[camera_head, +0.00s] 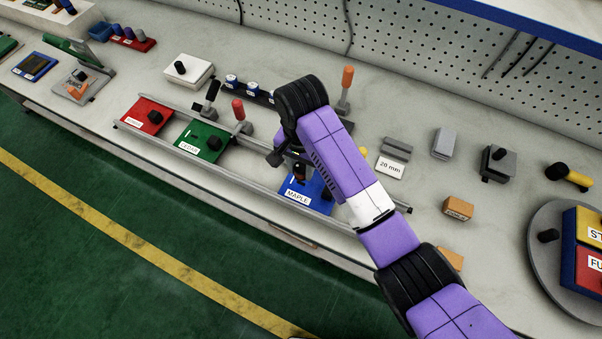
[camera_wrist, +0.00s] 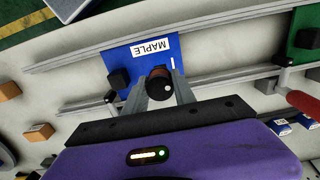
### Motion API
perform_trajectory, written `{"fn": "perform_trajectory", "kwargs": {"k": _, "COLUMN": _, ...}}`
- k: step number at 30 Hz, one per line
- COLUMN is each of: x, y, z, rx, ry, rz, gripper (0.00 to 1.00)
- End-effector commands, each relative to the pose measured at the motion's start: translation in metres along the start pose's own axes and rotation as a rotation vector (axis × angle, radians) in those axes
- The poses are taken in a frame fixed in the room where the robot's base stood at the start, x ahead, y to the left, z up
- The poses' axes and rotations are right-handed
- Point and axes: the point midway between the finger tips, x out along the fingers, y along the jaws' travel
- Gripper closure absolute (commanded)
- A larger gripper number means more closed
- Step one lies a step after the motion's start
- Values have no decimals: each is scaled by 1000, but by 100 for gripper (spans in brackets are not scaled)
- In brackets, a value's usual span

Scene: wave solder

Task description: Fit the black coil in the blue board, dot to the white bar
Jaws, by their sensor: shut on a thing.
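The blue board (camera_head: 313,186), labelled MAPLE, lies between the rails; it shows in the wrist view (camera_wrist: 139,50) with its white bar (camera_wrist: 173,62) near its right edge. My gripper (camera_wrist: 160,78) is shut on the black coil (camera_wrist: 160,86), a short dark cylinder with a brownish side. A white dot shows on its top, on the right side in the wrist view. The coil is over the board near the bar; I cannot tell whether it touches the board. In the head view my gripper (camera_head: 297,163) partly hides the board. A black block (camera_wrist: 118,78) sits at the board's other side.
Green (camera_head: 203,141) and red (camera_head: 147,116) boards lie left along the same rails. A red-handled clamp (camera_head: 239,112) and an orange-handled clamp (camera_head: 346,84) stand behind the rails. A 26 mm sign (camera_head: 390,168) and several blocks lie to the right.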

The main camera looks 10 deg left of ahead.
Motion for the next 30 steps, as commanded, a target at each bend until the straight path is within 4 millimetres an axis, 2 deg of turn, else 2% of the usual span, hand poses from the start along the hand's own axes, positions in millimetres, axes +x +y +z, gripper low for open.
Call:
{"fn": "perform_trajectory", "kwargs": {"k": 10, "x": 3, "y": 0, "z": 0, "rx": 0, "ry": 0, "rz": 0, "gripper": 100}}
{"fn": "perform_trajectory", "kwargs": {"k": 30, "x": 27, "y": 0, "z": 0, "rx": 1, "ry": 0, "rz": 1, "gripper": 100}}
